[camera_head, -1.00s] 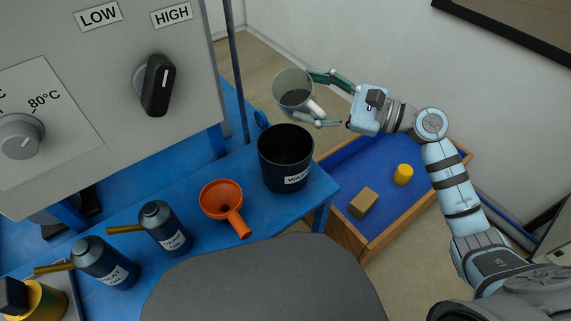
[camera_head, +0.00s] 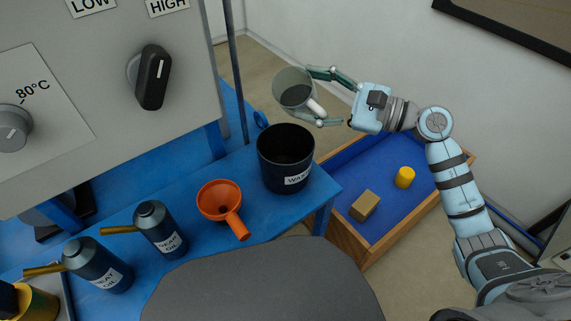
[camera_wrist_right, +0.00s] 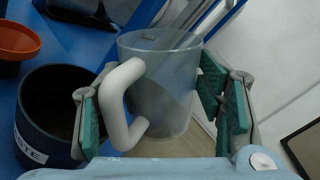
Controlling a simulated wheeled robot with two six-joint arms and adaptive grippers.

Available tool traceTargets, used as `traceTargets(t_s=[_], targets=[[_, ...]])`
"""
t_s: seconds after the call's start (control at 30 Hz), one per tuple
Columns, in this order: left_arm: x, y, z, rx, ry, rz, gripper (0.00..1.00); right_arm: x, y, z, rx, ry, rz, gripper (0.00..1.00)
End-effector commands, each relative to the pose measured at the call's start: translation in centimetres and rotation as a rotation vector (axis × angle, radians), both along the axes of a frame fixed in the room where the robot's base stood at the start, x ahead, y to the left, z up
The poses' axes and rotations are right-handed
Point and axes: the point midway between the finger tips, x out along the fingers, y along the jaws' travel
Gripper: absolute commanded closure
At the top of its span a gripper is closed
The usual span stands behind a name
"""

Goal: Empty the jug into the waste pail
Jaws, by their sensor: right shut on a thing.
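My right gripper (camera_head: 333,97) is shut on a translucent jug (camera_head: 289,84) with a pale handle. It holds the jug in the air, above and just behind the waste pail (camera_head: 271,168), apart from it. The jug looks roughly upright; its inside shows a dark grey patch, and I cannot tell how much it holds. In the right wrist view the jug (camera_wrist_right: 178,95) sits between the green-padded fingers (camera_wrist_right: 150,112), handle toward the camera. The black waste pail, with a white label, stands on the blue bench; it also shows at the left of the wrist view (camera_wrist_right: 35,125). My left gripper is out of view.
An orange funnel (camera_head: 213,197) lies left of the pail. Two dark oil bottles (camera_head: 162,234) stand further left. A grey machine panel with knobs (camera_head: 150,78) fills the upper left. A blue-lined wooden tray (camera_head: 386,176) with a yellow cylinder and tan block is at right.

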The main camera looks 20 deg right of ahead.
Motion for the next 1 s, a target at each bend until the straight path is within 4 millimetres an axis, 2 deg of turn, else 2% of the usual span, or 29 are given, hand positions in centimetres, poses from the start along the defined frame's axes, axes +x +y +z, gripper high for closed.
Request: traceTargets(t_s=[0.27,0.57,1.0], targets=[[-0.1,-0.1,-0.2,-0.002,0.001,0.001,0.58,0.0,0.0,-0.1,-0.003,-0.006,0.001,0.77],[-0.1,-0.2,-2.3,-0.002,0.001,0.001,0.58,-0.1,0.0,-0.5,-0.054,-0.078,0.0,0.77],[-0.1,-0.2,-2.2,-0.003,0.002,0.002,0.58,-0.1,0.0,-0.2,-0.06,-0.086,0.0,0.77]])
